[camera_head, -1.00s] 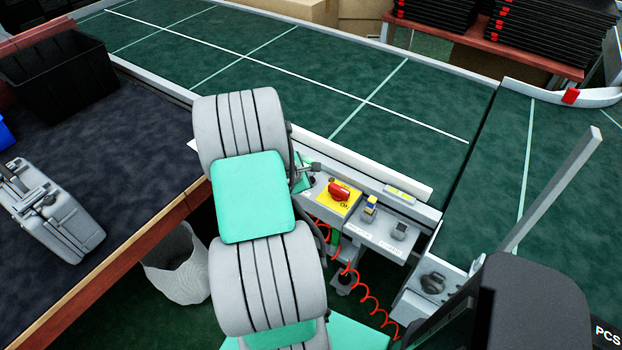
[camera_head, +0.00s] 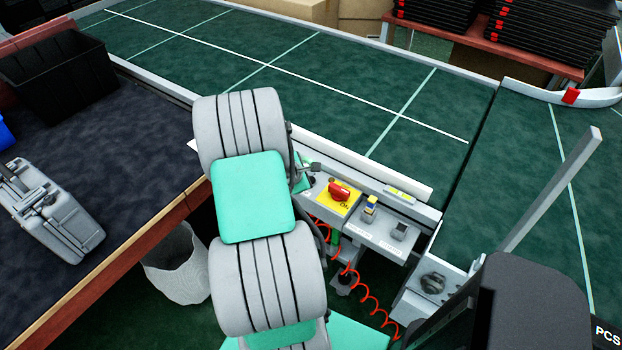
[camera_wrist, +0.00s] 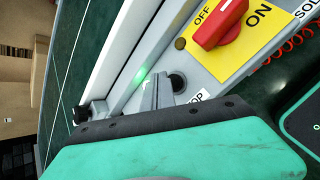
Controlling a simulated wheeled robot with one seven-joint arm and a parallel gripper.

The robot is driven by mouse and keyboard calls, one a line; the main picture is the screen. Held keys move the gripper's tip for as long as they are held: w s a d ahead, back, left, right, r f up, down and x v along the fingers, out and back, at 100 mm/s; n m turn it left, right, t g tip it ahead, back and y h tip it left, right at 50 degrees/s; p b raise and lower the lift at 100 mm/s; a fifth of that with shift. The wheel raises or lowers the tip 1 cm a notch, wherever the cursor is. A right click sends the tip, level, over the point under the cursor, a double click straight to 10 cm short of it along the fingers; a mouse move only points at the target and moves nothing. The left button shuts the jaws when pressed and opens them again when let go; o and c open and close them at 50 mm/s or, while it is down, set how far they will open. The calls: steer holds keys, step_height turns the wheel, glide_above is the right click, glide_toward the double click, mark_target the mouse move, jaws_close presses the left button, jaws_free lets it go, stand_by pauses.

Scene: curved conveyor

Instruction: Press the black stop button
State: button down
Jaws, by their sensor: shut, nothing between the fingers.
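The black stop button (camera_wrist: 177,82) is a small dark round knob on the grey control panel in the wrist view. A partly hidden label ending in "OP" (camera_wrist: 198,98) is beside it. My gripper (camera_wrist: 163,88) is shut and empty, its narrow grey fingertips just left of the button in that view. I cannot tell whether they touch it. In the head view my arm hides most of the gripper and the panel's left end.
A red switch (camera_head: 339,191) on a yellow plate sits close to the button. The grey panel (camera_head: 375,240) also carries other small controls. The green conveyor belt (camera_head: 290,85) runs behind, with a pale rail between. A coiled red cable (camera_head: 365,287) hangs below.

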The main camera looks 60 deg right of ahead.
steer(key=shift+f+b, duration=0.3)
steer(key=shift+f, duration=0.1)
steer(key=shift+f+b, duration=0.3)
steer(key=shift+f, duration=0.15)
stand_by(0.6)
steer(key=shift+r, duration=0.1)
steer(key=shift+r+p, duration=0.75)
steer(key=shift+p, duration=0.05)
step_height(320, 180, up, 5)
steer(key=p, duration=0.4)
stand_by(0.7)
